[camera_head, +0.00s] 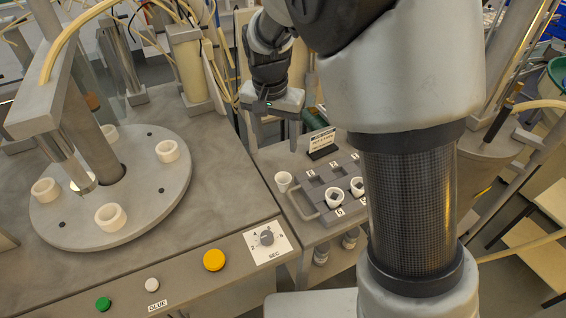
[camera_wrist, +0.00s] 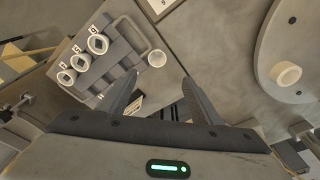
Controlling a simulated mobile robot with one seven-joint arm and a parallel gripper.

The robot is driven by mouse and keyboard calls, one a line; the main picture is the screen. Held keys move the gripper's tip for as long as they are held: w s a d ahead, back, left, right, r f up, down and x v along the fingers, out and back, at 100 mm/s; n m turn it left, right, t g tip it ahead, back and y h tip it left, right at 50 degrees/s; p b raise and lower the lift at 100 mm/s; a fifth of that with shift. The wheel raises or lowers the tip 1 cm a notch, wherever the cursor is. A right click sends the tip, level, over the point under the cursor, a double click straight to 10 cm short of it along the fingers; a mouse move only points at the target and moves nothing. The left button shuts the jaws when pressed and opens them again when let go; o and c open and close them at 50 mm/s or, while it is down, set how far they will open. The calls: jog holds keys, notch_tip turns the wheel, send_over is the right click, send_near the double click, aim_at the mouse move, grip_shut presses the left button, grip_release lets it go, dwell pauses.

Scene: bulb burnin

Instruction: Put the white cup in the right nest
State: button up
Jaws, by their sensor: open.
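A loose white cup (camera_head: 283,181) stands upright outside the grey nest tray, by its handle end. It also shows in the wrist view (camera_wrist: 157,58), just past my fingertips. The grey nest tray (camera_head: 312,187) has lettered nests in rows. In the wrist view (camera_wrist: 104,66) three of its nests hold white pieces with dark square centres. In the camera_head view two of these show; my arm hides the tray's right part. My gripper (camera_head: 274,145) is open and empty, above and behind the loose cup. Its spread fingers (camera_wrist: 160,78) show in the wrist view, touching nothing.
A round grey turntable (camera_head: 165,210) with several white rings stands at left on the bench. A dial plate (camera_head: 267,241) and a yellow button (camera_head: 214,260) sit on its front. A small sign (camera_head: 321,143) stands behind the tray. The tray's handle (camera_head: 300,204) rises near the cup.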

send_near(283, 174)
jog(key=shift+s+a+f, duration=0.1)
jog(key=shift+s+f, duration=0.35)
jog(key=shift+f, duration=0.15)
jog(key=shift+s+a+f, duration=0.1)
jog(key=shift+s+f, duration=0.3)
jog(key=shift+f, duration=0.25)
jog(key=shift+w+d+f, duration=0.15)
jog(key=shift+f, duration=0.75)
jog(key=shift+w+d+f, duration=0.15)
jog(key=shift+w+f, duration=0.05)
jog(key=shift+f, duration=0.65)
jog(key=shift+w+d+f, duration=0.15)
jog(key=shift+f, duration=0.75)
jog(key=c, duration=1.2)
